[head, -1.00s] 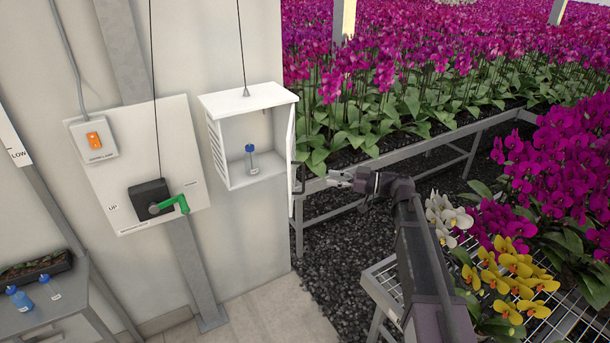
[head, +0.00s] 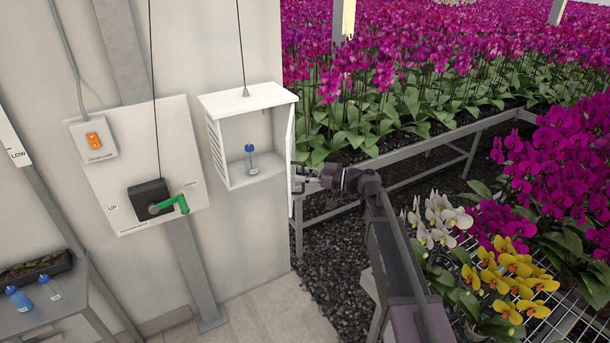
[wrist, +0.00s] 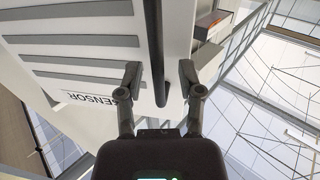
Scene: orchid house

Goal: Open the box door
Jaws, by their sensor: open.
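The white box (head: 222,172) hangs on the wall in the head view, its front open. Its door (head: 291,150) stands swung out at the box's right side, seen nearly edge-on. In the wrist view the door's louvred face (wrist: 75,45) bears the word SENSOR, and a dark bar handle (wrist: 153,40) runs along it. My gripper (head: 305,178) is beside the door's outer side. In the wrist view my gripper (wrist: 160,78) is open, with the handle between its two fingers; I cannot tell whether either touches it.
A small bottle with a blue cap (head: 251,160) stands inside the box. Left of it is a wall panel (head: 105,185) with a green crank handle (head: 175,204). Orchid benches (head: 420,148) lie behind and right of my arm. A bench with yellow orchids (head: 515,265) is close on the right.

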